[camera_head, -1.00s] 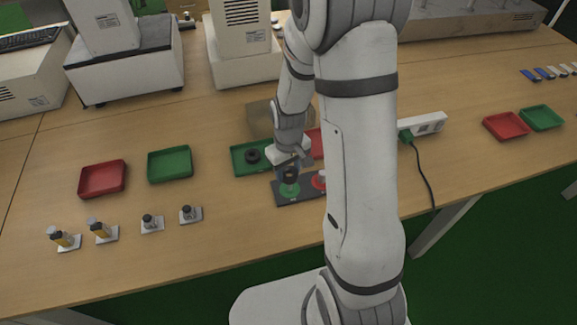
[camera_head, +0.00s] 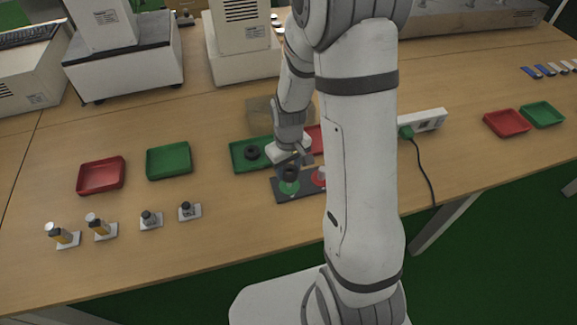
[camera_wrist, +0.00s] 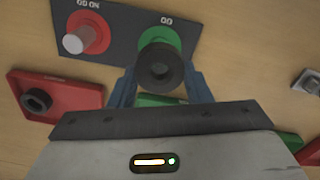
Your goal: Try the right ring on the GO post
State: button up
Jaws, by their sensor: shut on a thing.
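My gripper (camera_wrist: 161,88) is shut on a black ring (camera_wrist: 160,66), which also shows in the head view (camera_head: 291,171). The ring is over the green GO disc (camera_wrist: 172,36) on the dark gauge plate (camera_wrist: 118,38). The GO post is hidden behind the ring, so I cannot tell whether the ring is around it or above it. The red NO GO disc (camera_wrist: 96,28) with its bare pale post (camera_wrist: 77,41) is beside it. Another black ring (camera_head: 252,152) lies in the green tray (camera_head: 238,163) behind the plate.
The red tray (camera_wrist: 68,78) beside the green one holds a dark, ring-like part (camera_wrist: 37,101). Several small fixtures (camera_head: 188,211) stand at the front left, near empty red (camera_head: 101,187) and green (camera_head: 169,173) trays. A power strip (camera_head: 423,121) with a green-plugged cable lies to the right.

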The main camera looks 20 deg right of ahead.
aim_at(288, 176)
jog(key=shift+f+b, duration=1.75)
jog(key=shift+f, duration=0.4)
jog(key=shift+r, duration=0.1)
jog(key=shift+r+p, duration=2.4)
jog(key=shift+r, duration=0.85)
